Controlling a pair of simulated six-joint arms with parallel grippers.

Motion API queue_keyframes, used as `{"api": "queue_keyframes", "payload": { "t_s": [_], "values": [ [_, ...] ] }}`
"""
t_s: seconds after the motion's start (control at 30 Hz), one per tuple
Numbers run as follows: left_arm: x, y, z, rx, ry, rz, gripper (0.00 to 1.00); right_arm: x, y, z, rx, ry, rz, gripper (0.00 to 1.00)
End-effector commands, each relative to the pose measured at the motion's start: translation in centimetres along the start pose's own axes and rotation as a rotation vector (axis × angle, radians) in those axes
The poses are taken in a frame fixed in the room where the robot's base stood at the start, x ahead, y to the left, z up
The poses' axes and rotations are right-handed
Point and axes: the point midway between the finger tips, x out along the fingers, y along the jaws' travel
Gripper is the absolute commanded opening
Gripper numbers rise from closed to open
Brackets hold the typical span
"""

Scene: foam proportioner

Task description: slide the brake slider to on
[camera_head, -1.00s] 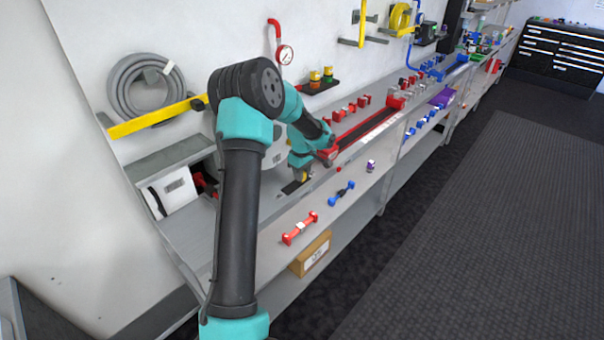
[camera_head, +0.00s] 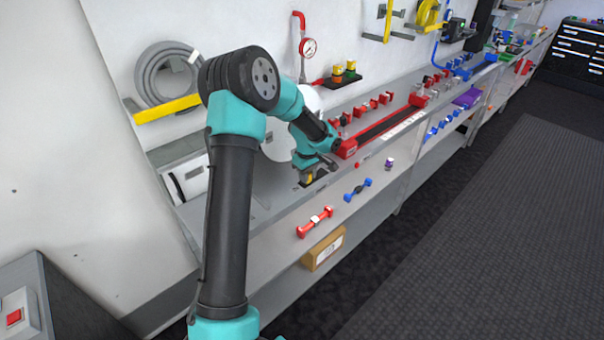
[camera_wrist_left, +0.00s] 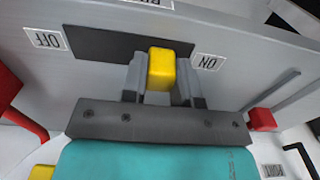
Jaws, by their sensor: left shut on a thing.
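The brake slider's yellow knob (camera_wrist_left: 161,68) shows in the left wrist view between the two grey fingers of my left gripper (camera_wrist_left: 161,85), which is shut on it. The knob stands in a dark slot (camera_wrist_left: 95,45) in a grey panel. It sits in the right half of the slot, nearer the ON label (camera_wrist_left: 209,62) than the OFF label (camera_wrist_left: 45,39). In the head view my left gripper (camera_head: 314,176) is low at the bench, and the knob is barely visible there. My right gripper is in neither view.
A red rail unit (camera_head: 385,128) lies on the bench just right of my gripper. A red dumbbell-shaped part (camera_head: 315,222) and a blue one (camera_head: 358,189) lie near the front edge. In the wrist view a red block (camera_wrist_left: 262,119) is at the right. The floor mat is clear.

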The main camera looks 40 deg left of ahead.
Motion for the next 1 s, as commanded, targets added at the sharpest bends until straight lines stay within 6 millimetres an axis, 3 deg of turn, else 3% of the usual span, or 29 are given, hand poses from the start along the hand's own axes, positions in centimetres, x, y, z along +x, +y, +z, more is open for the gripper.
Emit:
{"api": "queue_keyframes", "payload": {
  "t_s": [0.13, 0.17, 0.4, 0.77, 1.0],
  "values": [
    [0.1, -0.5, 0.0, -0.001, -0.004, -0.014, 0.00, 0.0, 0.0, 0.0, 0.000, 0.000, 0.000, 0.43],
    [0.1, -0.5, 0.0, -0.001, -0.004, -0.014, 0.29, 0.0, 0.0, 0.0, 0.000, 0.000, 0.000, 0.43],
    [0.1, -0.4, 0.0, -0.001, -0.003, -0.011, 0.52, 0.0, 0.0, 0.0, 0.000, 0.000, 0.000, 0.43],
    [-0.3, -0.3, 0.0, -0.001, -0.002, -0.007, 0.53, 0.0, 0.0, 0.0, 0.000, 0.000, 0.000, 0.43],
    [-3.1, -0.2, 0.0, -0.002, -0.001, -0.005, 0.53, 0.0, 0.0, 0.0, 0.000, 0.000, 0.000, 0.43]
  ]
}}
